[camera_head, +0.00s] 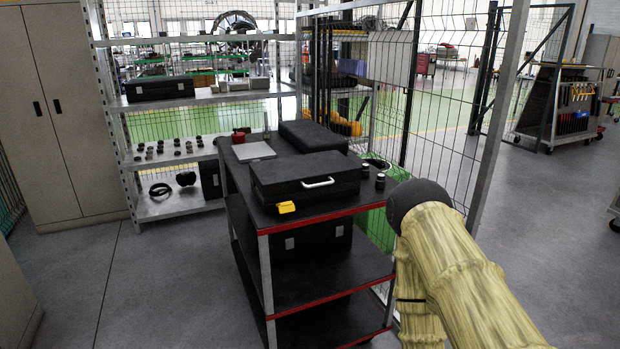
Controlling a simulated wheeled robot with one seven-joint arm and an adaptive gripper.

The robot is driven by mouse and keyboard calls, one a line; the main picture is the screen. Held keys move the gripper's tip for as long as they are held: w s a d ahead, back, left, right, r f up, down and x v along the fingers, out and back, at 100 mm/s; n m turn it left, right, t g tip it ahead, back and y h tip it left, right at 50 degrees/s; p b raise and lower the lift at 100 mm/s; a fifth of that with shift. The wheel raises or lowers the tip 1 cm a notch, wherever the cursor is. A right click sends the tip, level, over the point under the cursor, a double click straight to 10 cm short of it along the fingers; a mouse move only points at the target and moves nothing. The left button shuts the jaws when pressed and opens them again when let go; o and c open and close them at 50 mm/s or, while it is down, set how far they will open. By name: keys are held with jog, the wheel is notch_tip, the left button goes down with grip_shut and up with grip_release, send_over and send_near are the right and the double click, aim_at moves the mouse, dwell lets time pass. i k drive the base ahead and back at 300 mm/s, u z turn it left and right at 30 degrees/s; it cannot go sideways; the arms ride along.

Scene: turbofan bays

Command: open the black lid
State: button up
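A black case with a closed black lid (300,170) lies on the top shelf of a dark cart. A white handle (318,182) is on its front side and a yellow tag (286,207) hangs at its front left. Behind it on the same cart lies another flat black case (313,136), also closed. My arm, in a yellowish cover with a dark rounded joint, rises at the lower right, to the right of the cart and apart from the case. My gripper is not in view.
The cart (325,294) has red-edged shelves, with another black case on the shelf below. Small dark cylinders (380,181) stand right of the lidded case. A wire mesh fence stands behind and right of the cart. Shelving and a cabinet (65,110) stand left. Floor left of the cart is clear.

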aim_at(281, 176)
jog(key=u, duration=0.05)
jog(key=k, duration=0.5)
jog(key=z, duration=1.15)
jog(key=i, duration=0.75)
jog(key=u, duration=1.65)
